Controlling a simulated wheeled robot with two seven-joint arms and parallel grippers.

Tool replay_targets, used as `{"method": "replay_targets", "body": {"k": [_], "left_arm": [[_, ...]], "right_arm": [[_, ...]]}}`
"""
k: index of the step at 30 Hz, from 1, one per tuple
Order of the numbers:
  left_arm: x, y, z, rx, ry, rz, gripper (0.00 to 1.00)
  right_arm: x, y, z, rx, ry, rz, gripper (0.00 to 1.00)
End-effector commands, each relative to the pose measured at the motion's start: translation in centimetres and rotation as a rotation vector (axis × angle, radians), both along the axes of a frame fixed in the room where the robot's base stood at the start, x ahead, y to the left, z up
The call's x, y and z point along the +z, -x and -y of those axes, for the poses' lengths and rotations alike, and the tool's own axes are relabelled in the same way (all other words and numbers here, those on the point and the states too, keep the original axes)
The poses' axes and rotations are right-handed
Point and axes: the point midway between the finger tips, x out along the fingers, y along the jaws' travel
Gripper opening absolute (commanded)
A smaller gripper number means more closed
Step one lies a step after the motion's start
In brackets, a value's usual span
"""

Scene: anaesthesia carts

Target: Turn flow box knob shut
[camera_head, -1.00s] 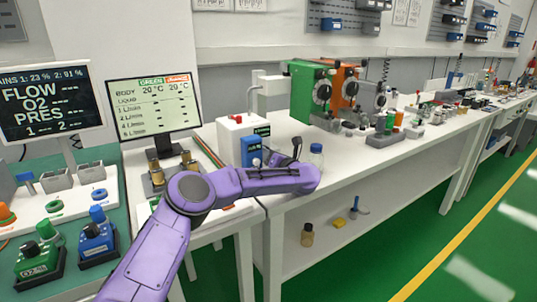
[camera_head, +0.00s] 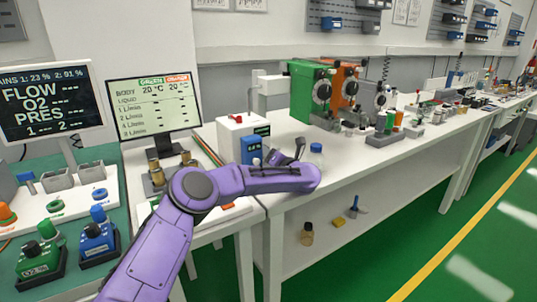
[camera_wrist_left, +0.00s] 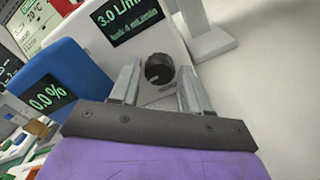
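The flow box (camera_wrist_left: 170,28) is a white box whose dark display (camera_wrist_left: 128,20) reads 3.0 L/min in green. Its round black knob (camera_wrist_left: 159,68) sits below the display in the left wrist view. My left gripper (camera_wrist_left: 158,72) is open, with one finger on each side of the knob; I cannot tell whether they touch it. In the head view the flow box (camera_head: 232,130) stands on the white table, and my purple left arm hides its lower part and the knob. My left gripper (camera_head: 287,153) shows small there. My right gripper is not in view.
A blue box (camera_wrist_left: 72,75) reading 0.0 % stands close beside the left finger. A blue-capped bottle (camera_head: 316,152) stands right of my gripper. Green (camera_head: 307,90) and orange (camera_head: 342,90) units with dials stand farther back. A monitor (camera_head: 154,105) is at the left.

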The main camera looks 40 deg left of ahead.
Motion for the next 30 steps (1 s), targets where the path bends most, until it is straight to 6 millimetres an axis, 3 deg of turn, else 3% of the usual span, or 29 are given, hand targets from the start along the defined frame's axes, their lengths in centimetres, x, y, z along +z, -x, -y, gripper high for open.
{"method": "replay_targets", "body": {"k": [8,21,30], "left_arm": [[0.0,0.2,0.6,-0.002,0.000,0.001,0.46],[0.0,3.6,9.0,-0.003,-0.001,0.000,0.46],[0.0,4.0,9.8,0.000,0.000,0.000,0.46]], "right_arm": [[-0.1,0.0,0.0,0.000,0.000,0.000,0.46],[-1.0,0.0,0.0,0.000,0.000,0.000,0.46],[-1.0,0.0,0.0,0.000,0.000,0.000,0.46]]}}
